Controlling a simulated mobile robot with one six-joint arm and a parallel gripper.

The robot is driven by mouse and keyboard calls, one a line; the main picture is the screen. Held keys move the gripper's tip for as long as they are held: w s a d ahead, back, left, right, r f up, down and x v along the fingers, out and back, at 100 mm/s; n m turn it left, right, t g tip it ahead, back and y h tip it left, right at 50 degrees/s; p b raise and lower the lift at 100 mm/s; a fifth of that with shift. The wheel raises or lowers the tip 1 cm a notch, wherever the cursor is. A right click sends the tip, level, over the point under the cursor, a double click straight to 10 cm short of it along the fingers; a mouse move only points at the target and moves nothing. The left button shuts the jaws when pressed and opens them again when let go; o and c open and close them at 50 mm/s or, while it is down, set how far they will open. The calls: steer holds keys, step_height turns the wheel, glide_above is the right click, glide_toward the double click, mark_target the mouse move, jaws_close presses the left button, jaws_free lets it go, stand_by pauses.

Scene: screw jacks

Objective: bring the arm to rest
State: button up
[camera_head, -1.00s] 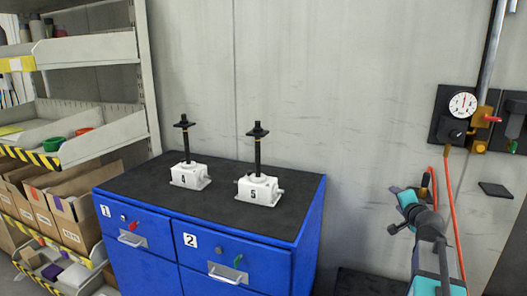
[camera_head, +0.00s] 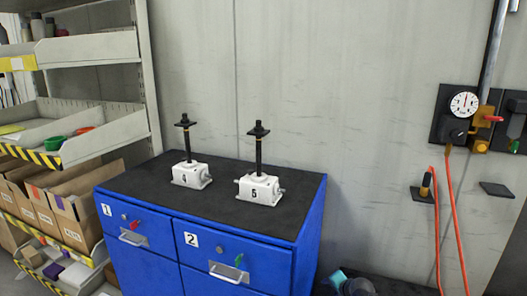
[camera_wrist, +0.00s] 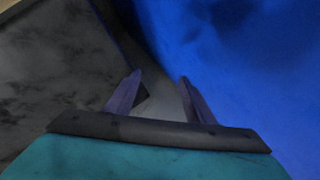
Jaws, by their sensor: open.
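My gripper (camera_wrist: 160,77) shows in the wrist view with its two purple-grey fingers apart and nothing between them. A large blurred blue surface fills the right of that view, close to the fingers; it looks like the side of the blue cabinet. A grey surface lies at the left. In the head view only a small teal and grey part of my arm shows at the bottom edge, right of the blue cabinet (camera_head: 310,240). The gripper's fingers cannot be made out there.
Two white screw jacks, jack 4 (camera_head: 190,176) and jack 5 (camera_head: 262,190), stand upright on the cabinet's black top. A shelf rack (camera_head: 100,140) with boxes stands at the left. A pressure gauge (camera_head: 464,103) and an orange hose (camera_head: 452,215) are on the wall at the right.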

steer(key=s+a+f+n+g, duration=0.25)
steer(key=s+a+f, duration=0.35)
steer(key=s+f, duration=0.5)
steer(key=s+a+f+n+g, duration=0.2)
steer(key=s+a+f+g, duration=0.25)
steer(key=s+f, duration=0.6)
steer(key=s+f+n+g, duration=0.2)
steer(key=s+n+g, duration=0.1)
steer(key=s, duration=0.8)
steer(key=s+d+f+n+g+h, duration=0.1)
steer(key=s+f+n+g, duration=0.1)
steer(key=s, duration=1)
steer(key=shift+s+d+n+g+h, duration=0.2)
steer(key=shift+n+g+h, duration=0.1)
steer(key=shift+n+g, duration=0.4)
